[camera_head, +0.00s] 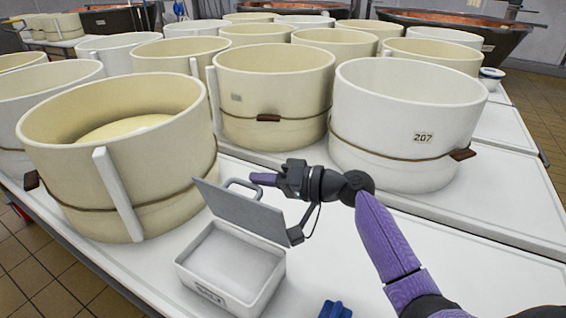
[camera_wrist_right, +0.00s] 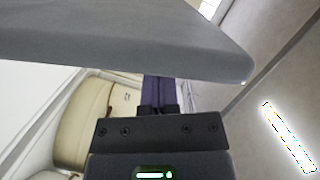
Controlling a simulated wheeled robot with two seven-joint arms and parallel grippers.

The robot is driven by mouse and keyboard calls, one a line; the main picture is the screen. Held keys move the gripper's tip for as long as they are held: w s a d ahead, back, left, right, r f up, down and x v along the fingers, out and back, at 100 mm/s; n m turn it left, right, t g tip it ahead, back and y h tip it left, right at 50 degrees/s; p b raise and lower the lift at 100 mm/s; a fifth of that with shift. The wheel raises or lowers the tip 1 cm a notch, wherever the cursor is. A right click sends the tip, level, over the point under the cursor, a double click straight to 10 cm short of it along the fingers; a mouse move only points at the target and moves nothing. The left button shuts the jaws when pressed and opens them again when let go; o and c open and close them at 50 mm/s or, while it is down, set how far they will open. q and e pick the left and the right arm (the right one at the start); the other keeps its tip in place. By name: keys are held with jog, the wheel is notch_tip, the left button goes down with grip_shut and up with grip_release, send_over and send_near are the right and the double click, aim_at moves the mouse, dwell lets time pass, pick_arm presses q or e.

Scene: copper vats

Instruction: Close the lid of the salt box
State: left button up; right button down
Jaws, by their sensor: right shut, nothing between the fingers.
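The salt box (camera_head: 268,290) is a small white box on the white table, with its inside visible. Its grey lid (camera_head: 240,215) stands open, tilted up at the box's back edge, with a handle loop (camera_head: 243,187) beyond its top edge. In the right wrist view the lid (camera_wrist_right: 110,40) fills the top, close to the shut fingers (camera_wrist_right: 158,92). My left gripper is not in view.
Large cream round moulds (camera_head: 60,180) stand left of and behind the box, close to my gripper. A white mould marked 207 (camera_head: 385,165) stands behind my right arm. A small blue object (camera_head: 335,310) lies at the bottom edge. The table right of my arm (camera_head: 510,290) is clear.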

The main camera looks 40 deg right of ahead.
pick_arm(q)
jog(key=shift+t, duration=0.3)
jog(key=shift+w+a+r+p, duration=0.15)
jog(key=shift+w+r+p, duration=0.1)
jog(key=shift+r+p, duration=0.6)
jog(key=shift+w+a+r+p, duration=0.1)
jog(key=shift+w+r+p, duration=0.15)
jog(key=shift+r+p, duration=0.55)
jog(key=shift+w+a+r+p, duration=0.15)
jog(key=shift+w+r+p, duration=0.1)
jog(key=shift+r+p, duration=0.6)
pick_arm(e)
jog(key=shift+s+a+f+n+h, duration=0.65)
jog(key=shift+s+a+f+n, duration=0.5)
jog(key=shift+a+n, duration=0.9)
jog(key=shift+s+a+f+n+h, duration=0.65)
jog(key=shift+a+f+n, duration=0.85)
jog(key=shift+a, duration=1)
jog(key=shift+s+a+f+n+h, duration=0.6)
jog(key=shift+s+a+f+n, duration=0.5)
jog(key=shift+a+n, duration=1)
jog(key=shift+w+a+f, duration=0.1)
jog(key=shift+a, duration=0.05)
